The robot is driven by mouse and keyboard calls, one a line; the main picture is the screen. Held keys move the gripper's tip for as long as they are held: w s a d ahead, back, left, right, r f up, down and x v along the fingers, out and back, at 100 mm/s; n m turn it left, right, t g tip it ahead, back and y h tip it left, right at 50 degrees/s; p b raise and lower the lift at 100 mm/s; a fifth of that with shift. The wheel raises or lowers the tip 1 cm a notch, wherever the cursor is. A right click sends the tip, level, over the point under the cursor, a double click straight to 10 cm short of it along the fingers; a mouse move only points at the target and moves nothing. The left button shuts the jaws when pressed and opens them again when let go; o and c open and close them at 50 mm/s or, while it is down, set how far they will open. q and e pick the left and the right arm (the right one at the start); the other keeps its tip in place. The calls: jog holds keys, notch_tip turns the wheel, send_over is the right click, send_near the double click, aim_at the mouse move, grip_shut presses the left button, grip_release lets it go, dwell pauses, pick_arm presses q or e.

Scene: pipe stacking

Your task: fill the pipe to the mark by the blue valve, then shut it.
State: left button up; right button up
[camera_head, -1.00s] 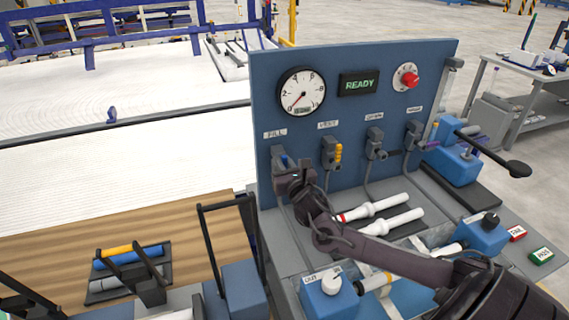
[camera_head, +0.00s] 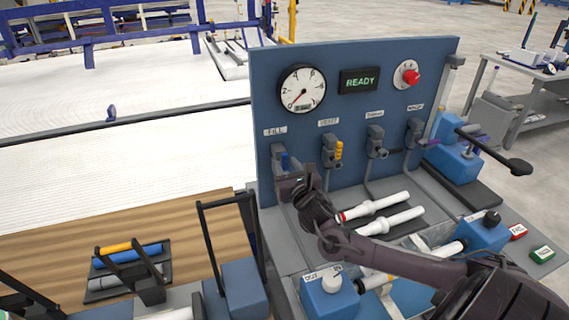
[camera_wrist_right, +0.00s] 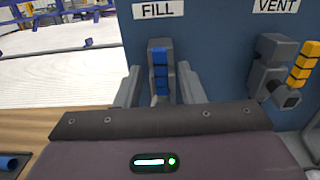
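The blue valve (camera_head: 284,161) sits under the FILL label on the blue panel. Its upright blue handle also shows in the right wrist view (camera_wrist_right: 159,70). My right gripper (camera_wrist_right: 158,88) is open in front of it, with one finger on each side of the valve and gaps between. In the head view its dark wrist hides part of the bench. The round gauge (camera_head: 302,89) has a red needle pointing to the lower left. My left gripper is out of view.
A yellow VENT valve (camera_head: 339,150) stands right of the blue one, with more grey valves beyond. A green READY display (camera_head: 359,82) and a red knob (camera_head: 410,77) are above. Two white pipes (camera_head: 390,220) lie on the bench near my right arm.

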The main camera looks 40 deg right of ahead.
jog(key=shift+b+v, duration=0.4)
jog(key=shift+v, duration=2.2)
jog(key=shift+s+f, duration=0.1)
